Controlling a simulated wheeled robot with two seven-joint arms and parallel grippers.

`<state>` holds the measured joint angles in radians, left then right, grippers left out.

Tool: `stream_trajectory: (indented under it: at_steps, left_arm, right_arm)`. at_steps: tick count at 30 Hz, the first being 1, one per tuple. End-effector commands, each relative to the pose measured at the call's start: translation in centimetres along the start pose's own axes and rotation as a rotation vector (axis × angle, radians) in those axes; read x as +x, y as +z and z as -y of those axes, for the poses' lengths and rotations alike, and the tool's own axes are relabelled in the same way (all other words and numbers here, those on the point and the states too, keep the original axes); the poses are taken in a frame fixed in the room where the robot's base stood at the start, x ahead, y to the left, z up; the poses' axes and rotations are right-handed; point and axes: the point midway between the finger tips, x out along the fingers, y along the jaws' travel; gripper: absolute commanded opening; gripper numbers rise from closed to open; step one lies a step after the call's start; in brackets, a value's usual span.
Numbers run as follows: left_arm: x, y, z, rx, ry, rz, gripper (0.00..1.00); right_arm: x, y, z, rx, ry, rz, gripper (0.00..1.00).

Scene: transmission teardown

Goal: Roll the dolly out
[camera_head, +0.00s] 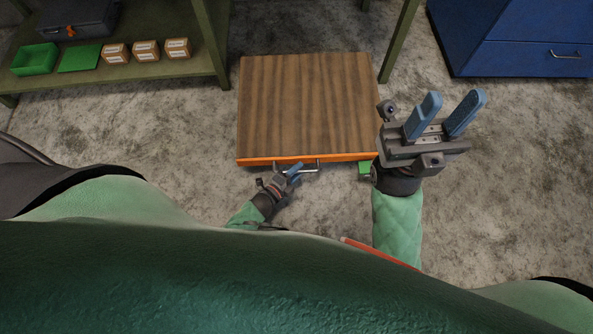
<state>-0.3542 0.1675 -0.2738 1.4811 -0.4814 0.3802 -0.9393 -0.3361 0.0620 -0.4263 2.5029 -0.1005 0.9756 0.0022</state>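The dolly (308,105) is a flat, brown wood-grain platform with an orange front edge and a metal bar handle (311,169) on that edge. It lies low on the floor between the green legs of the bench. My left gripper (296,170) is at the left part of the handle, its blue fingertips overlapping the bar. The fingers are too small and overlapped to tell whether they are closed on it. My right gripper (449,106) is raised over the floor right of the dolly, open and empty, its two blue fingers apart.
A green shelf (150,75) at upper left holds a green bin (35,59), small labelled boxes (146,51) and a grey case (78,20). A blue drawer cabinet (520,52) stands at upper right. A green piece (364,167) shows by the dolly's front right corner. Floor beside the dolly is clear.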

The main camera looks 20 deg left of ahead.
Motion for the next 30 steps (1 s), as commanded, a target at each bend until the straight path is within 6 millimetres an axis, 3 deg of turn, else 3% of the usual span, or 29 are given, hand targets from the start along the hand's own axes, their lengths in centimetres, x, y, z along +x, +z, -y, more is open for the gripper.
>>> stream_trajectory:
  at_steps: [15,21,30]
  left_arm:
    - [-6.7,0.0,0.0,0.0,0.002,0.001,0.34]
    - [-7.7,0.1,0.0,0.001,0.001,0.001,0.34]
    - [-7.8,0.0,-0.1,0.0,0.001,0.001,0.34]
  right_arm:
    - [0.5,-0.3,-0.3,-0.027,-0.01,0.009,0.36]
    - [0.4,-0.4,-0.3,-0.03,-0.01,0.017,0.36]
    - [0.5,-0.3,-0.3,-0.03,-0.013,0.011,0.36]
